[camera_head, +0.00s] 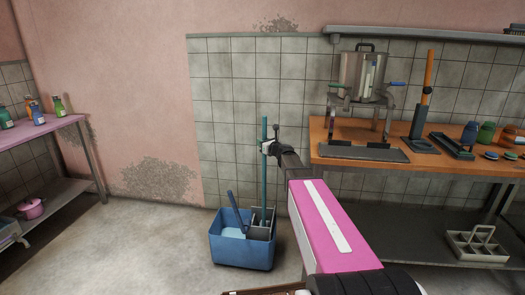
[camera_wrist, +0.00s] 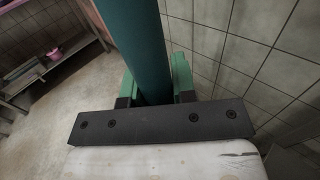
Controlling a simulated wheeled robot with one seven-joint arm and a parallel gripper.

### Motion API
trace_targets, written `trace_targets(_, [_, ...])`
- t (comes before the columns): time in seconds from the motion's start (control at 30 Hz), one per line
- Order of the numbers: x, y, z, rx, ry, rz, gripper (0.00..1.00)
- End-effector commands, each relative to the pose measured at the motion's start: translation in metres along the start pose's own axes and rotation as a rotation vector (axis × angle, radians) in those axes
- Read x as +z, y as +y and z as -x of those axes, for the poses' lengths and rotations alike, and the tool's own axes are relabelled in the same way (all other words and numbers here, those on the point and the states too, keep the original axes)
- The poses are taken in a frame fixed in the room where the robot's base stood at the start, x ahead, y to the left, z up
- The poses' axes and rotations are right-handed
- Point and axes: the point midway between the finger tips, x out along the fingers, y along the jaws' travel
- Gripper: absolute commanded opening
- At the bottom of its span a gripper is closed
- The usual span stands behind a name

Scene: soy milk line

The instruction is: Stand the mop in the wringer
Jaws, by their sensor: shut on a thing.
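The mop (camera_head: 264,175) is a teal pole that stands nearly upright. Its lower end goes down into the grey wringer (camera_head: 262,231) on the right side of the blue bucket (camera_head: 240,252); the mop head is hidden inside. My gripper (camera_head: 266,148) is shut around the upper part of the pole, above the bucket. In the wrist view the thick teal mop pole (camera_wrist: 146,45) runs between my green-padded fingers (camera_wrist: 155,88). Whether the mop head rests on the wringer's bottom cannot be seen.
A blue handle (camera_head: 236,208) leans up from the bucket's left part. A wooden workbench (camera_head: 345,130) with a steel pot (camera_head: 362,73) stands at right. A pink-topped shelf (camera_head: 35,132) with bottles stands at left. The tiled wall is close behind; floor left of the bucket is clear.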

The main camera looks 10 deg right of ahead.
Motion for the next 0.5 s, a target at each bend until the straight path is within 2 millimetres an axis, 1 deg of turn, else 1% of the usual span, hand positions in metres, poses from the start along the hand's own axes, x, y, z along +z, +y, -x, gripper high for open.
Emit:
trace_targets(0.17, [-0.016,0.000,-0.001,0.000,0.000,-0.002,0.01])
trace_targets(0.3, [-0.034,0.000,-0.001,0.001,0.000,-0.002,0.01])
trace_targets(0.5, [-0.036,0.000,-0.001,0.001,-0.001,-0.001,0.01])
